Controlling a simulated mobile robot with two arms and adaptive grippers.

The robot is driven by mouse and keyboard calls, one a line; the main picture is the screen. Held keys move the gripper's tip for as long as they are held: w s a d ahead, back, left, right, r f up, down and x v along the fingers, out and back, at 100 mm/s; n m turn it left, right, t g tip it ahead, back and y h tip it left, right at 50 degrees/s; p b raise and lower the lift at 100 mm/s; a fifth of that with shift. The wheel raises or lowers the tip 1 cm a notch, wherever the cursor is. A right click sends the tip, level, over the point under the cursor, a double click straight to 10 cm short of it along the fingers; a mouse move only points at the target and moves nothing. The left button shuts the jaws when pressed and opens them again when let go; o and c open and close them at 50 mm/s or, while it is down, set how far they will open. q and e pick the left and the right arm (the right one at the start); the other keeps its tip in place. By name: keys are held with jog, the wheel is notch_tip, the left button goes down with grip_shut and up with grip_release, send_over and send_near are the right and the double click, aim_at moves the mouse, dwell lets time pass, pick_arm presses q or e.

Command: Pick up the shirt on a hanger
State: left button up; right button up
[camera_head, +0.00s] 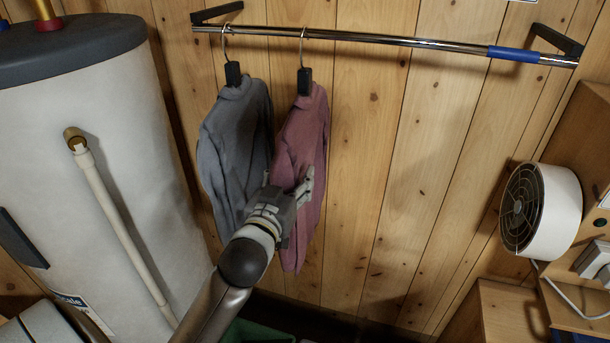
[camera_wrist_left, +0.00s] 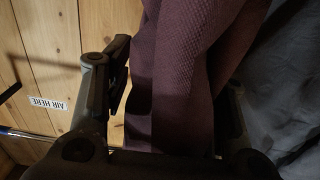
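A mauve-pink shirt (camera_head: 308,130) hangs from the rail (camera_head: 400,41) on a hanger with a black block and metal hook. A grey-blue shirt (camera_head: 235,130) hangs the same way to its left. My left gripper (camera_head: 293,183) is at the pink shirt's lower body and hides part of it. In the left wrist view, the pink shirt (camera_wrist_left: 192,70) lies between the two spread fingers of the gripper (camera_wrist_left: 178,85). The grey shirt (camera_wrist_left: 290,85) is behind at the right. Finger contact with the cloth is unclear. My right gripper is not in view.
A white tank (camera_head: 80,160) with a pipe stands close at the left. A round fan (camera_head: 545,210) is mounted at the right, above a wooden box (camera_head: 510,310). The rail has a blue band (camera_head: 513,54). The wall right of the shirts is clear.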

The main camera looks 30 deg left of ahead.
pick_arm(q)
grip_shut()
jog(key=shift+r, duration=0.15)
